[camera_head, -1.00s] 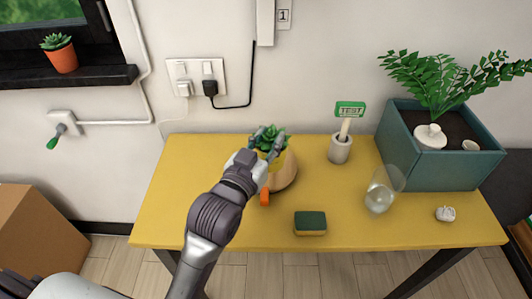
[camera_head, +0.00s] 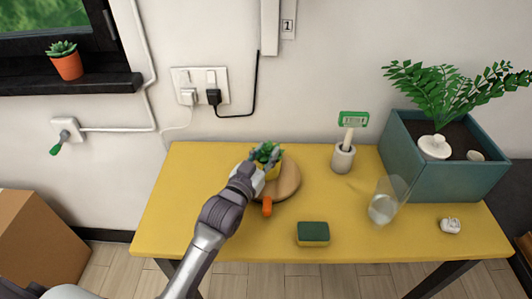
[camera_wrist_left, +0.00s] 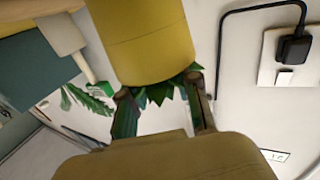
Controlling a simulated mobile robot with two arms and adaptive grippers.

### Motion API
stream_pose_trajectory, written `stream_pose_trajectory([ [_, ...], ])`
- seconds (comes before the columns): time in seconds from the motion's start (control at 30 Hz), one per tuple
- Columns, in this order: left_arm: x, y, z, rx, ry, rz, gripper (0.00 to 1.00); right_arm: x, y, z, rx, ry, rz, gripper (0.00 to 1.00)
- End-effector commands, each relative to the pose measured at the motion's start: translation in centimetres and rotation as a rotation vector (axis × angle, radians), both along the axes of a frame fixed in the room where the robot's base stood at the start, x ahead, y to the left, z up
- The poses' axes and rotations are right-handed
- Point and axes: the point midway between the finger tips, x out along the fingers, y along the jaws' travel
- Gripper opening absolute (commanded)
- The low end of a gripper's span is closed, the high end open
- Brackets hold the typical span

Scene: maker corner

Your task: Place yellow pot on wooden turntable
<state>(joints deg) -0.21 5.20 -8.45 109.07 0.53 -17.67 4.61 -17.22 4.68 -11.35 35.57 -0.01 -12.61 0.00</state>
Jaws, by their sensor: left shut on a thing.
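The yellow pot (camera_head: 273,172) holds a small green succulent. My left gripper (camera_head: 264,164) is shut on the pot near its top. The pot is over the round wooden turntable (camera_head: 288,184), overlapping it in the head view; I cannot tell whether its base touches. In the left wrist view the yellow pot (camera_wrist_left: 145,45) fills the top middle, with its leaves pointing down in the picture between my left gripper's fingers (camera_wrist_left: 162,100). My gripper hides part of the turntable's left side. My right gripper is not in view.
An orange-handled thing (camera_head: 267,207) lies at the turntable's front. A sponge (camera_head: 313,233), a clear glass (camera_head: 385,205), a grey holder (camera_head: 343,158) with a green-topped tool and a teal planter (camera_head: 450,180) stand to the right. The yellow table's (camera_head: 185,205) left part is clear.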

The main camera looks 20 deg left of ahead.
Motion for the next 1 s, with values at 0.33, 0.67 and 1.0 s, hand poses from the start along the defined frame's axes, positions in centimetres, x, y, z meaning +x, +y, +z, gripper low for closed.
stream_pose_trajectory([
  [0.33, 0.0, 0.0, -0.2, 0.0, 0.0, 0.0, 0.57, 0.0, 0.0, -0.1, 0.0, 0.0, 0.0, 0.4],
  [0.67, 0.0, 0.0, 0.1, 0.0, -0.001, 0.0, 0.57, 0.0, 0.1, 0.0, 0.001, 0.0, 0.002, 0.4],
  [1.0, -5.8, 0.9, -0.2, 0.0, 0.003, 0.001, 0.57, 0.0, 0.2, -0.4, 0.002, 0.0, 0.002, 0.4],
])
